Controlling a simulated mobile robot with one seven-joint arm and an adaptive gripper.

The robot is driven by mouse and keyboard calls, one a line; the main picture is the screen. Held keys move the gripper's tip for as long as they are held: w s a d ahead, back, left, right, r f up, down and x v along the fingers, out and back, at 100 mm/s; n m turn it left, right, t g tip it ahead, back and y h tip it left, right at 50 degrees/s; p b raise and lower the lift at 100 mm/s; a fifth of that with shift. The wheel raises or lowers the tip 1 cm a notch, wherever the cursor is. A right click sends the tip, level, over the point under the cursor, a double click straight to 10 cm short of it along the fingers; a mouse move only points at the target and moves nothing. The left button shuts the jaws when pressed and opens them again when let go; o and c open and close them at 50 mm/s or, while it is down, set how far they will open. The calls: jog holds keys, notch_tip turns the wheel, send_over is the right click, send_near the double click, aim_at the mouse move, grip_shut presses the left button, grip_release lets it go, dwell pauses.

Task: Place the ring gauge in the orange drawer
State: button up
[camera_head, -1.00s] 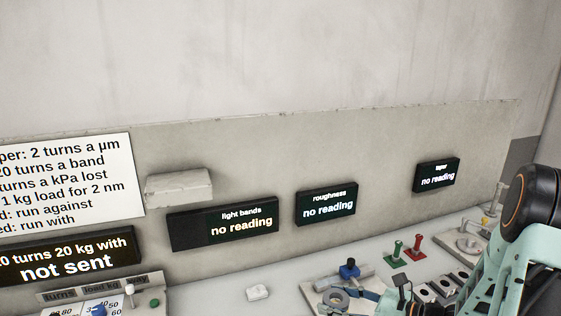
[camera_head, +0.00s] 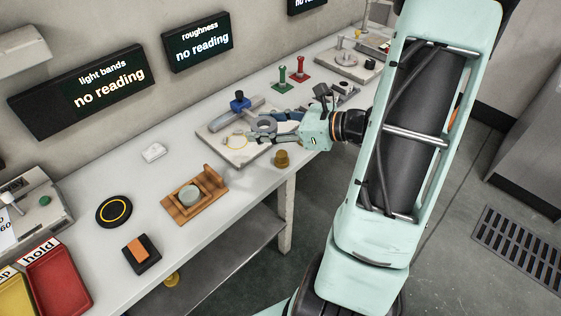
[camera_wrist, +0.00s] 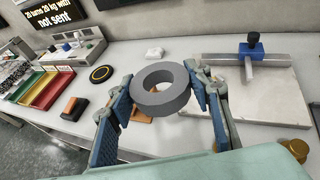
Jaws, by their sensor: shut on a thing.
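The ring gauge is a thick dark grey ring (camera_head: 264,124). My gripper (camera_head: 270,131) is shut on it, and it appears held just above the pale stone plate. In the wrist view the ring gauge (camera_wrist: 150,99) sits between the two blue-padded fingers (camera_wrist: 161,84), its hole visible and tilted toward the camera. No orange drawer can be made out in any view.
A red tray (camera_head: 60,290) is at lower left.

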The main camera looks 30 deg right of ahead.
jog(key=s+d+f+m+t+h+b, duration=0.3)
jog(key=s+d+m+h+b, duration=0.1)
jog(key=s+d+b, duration=0.3)
jog(key=shift+s+f+h+b, duration=0.25)
jog(key=shift+s+b, duration=0.9)
jog(key=shift+b, duration=1.2)
jog(key=shift+d+r, duration=0.1)
jog(key=shift+r, duration=0.05)
jog(key=p, duration=0.3)
send_over(282, 153)
jog(key=s, duration=0.1)
notch_tip(282, 153, down, 9)
jog(key=shift+r, duration=0.15)
jog(key=f, duration=0.1)
jog(key=w+f+b, duration=0.1)
jog(key=f, duration=0.1)
jog(key=shift+f, duration=0.5)
